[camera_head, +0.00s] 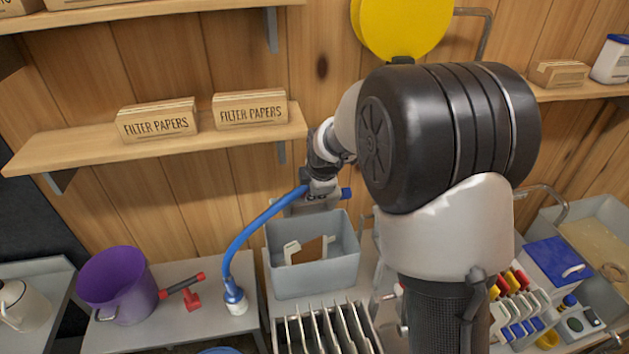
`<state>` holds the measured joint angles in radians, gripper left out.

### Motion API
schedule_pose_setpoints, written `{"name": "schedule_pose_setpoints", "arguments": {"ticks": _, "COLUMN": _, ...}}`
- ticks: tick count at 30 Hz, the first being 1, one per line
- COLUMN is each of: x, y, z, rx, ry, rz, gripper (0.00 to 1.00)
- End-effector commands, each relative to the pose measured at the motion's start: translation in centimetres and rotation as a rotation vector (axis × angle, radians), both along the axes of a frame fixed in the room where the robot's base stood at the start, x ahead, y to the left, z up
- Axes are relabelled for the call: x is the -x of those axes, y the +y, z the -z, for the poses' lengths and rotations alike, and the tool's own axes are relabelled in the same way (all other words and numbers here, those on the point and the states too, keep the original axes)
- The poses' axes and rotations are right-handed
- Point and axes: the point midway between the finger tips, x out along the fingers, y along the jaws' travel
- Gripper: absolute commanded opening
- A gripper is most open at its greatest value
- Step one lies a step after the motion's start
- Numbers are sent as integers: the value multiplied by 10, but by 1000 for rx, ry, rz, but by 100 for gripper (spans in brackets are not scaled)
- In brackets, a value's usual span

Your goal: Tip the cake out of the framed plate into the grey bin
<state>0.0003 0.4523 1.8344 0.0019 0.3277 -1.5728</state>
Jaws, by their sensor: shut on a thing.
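The grey bin (313,281) stands open on the bench left of centre. A brown flat piece, which looks like the cake (309,250), shows in the bin's opening between pale eared edges that look like the framed plate (291,251). I cannot tell whether the two are joined, or whether they rest in the bin or are above it. My gripper (320,187) is beyond the bin's back edge, pointing down. It is shut, but what it holds is hard to make out; a pale grey part with a blue end is by its tips.
A blue hose (254,223) curves from near my gripper to a white fitting (236,300). A rack (279,337) of upright pale plates stands in front of the bin. A purple pot (117,287) is left. A shelf (75,146) with filter papers hangs above. My arm hides the right middle.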

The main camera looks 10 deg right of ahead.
Motion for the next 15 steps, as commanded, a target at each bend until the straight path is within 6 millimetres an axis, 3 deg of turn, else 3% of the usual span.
{"name": "schedule_pose_setpoints", "arguments": {"ticks": 15, "x": -13, "y": 0, "z": -13, "rx": 0, "ry": 98, "rz": 0, "gripper": 0}}
